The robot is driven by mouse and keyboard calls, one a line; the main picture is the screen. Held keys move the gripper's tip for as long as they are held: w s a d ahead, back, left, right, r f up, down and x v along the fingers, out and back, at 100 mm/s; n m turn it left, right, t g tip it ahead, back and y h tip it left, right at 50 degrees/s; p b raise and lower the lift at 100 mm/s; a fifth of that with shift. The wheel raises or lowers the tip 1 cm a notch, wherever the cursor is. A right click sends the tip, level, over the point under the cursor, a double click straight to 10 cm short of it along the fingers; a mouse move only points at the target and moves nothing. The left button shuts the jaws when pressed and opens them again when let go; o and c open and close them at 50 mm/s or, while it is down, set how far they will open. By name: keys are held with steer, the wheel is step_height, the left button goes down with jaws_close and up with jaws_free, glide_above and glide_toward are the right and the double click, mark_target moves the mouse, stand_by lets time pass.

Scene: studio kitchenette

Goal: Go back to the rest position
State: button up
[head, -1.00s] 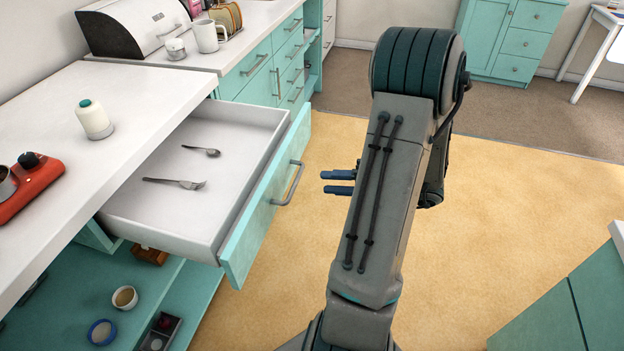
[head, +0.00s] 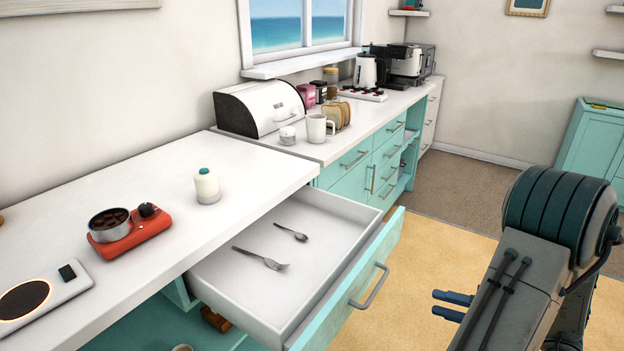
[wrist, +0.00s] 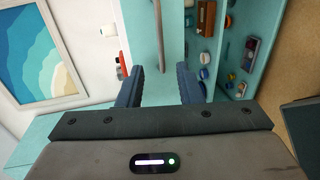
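My gripper (head: 452,305) shows in the head view with its two blue fingers apart, to the right of the open drawer's handle (head: 370,287) and not touching it. In the wrist view the fingers of my gripper (wrist: 160,88) are spread wide with nothing held between them. The drawer (head: 222,283) stands pulled out below the counter. A fork (head: 262,258) and a spoon (head: 291,232) lie inside it. My arm fills the lower right of the head view.
The white counter (head: 120,185) holds a red burner (head: 140,232) with a pot, a hot plate (head: 40,298) and a white bottle (head: 206,186). A bread bin (head: 258,108) and mug (head: 317,128) stand farther back. The yellow floor (head: 430,250) right of the drawer is clear.

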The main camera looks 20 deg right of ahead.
steer(key=s+a+r+m+g+h+p, duration=0.1)
steer(key=a+r+m+g+h+p, duration=0.3)
steer(key=a+r+m, duration=0.5)
steer(key=s+a+r+m+g+h+p, duration=0.2)
steer(key=a+r+m+g+h+p, duration=0.3)
steer(key=a+r+m, duration=0.4)
steer(key=a+m+h+p, duration=0.1)
steer(key=a+m, duration=0.6)
steer(key=m, duration=0.1)
steer(key=shift+s+a+r, duration=0.2)
steer(key=shift+s, duration=0.1)
